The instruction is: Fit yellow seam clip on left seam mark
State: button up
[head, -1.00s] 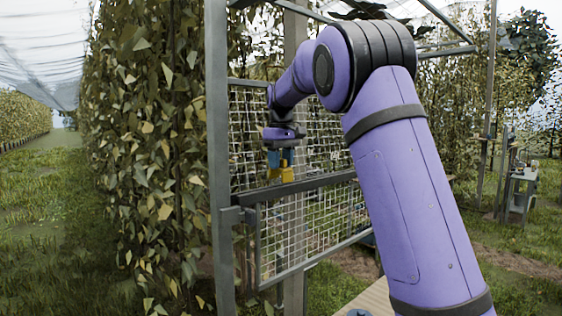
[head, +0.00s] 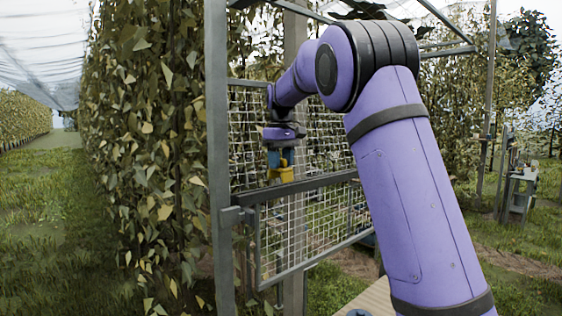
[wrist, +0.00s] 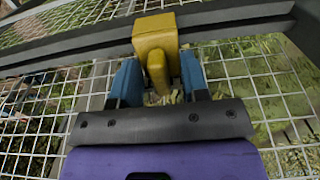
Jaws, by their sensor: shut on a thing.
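The yellow seam clip (wrist: 156,45) is between the two blue fingers of my gripper (wrist: 158,80) in the wrist view. My gripper is shut on the clip's narrower near part, and its wider block end points away from me to the dark rail. In the head view the clip (head: 282,174) is below my gripper (head: 281,158), close to the top of the dark horizontal rail (head: 300,187). I cannot tell whether the clip touches the rail. I cannot make out a left seam mark in either view.
White wire mesh panels (head: 300,230) hang in the frame above and below the rail. A grey upright post (head: 217,150) stands left of my gripper, with dense leaves (head: 150,150) beyond it. A grey stand (head: 520,190) is far right.

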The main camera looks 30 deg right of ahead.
jog(key=shift+f, duration=2.25)
dwell(1.8)
jog(key=o, duration=1)
notch_tip(320, 180, up, 10)
jog(key=shift+r, duration=0.4)
jog(key=shift+s+r, duration=0.1)
jog(key=shift+s, duration=0.25)
jog(key=s+a+f+m+t, duration=0.1)
jog(key=s+a+f+t, duration=0.2)
jog(key=s, duration=1.2)
jog(key=s+a+f+m+t, duration=0.1)
jog(key=s+a+f, duration=0.3)
jog(key=s, duration=1)
jog(key=shift+t, duration=0.7)
jog(key=s+a+f, duration=0.1)
jog(key=s+f, duration=0.1)
jog(key=s, duration=0.1)
jog(key=s+a+f, duration=0.1)
jog(key=s+f, duration=0.4)
jog(key=s, duration=0.1)
jog(key=shift+s+a+f, duration=0.25)
jog(key=shift+s+a, duration=0.1)
jog(key=shift+a, duration=0.05)
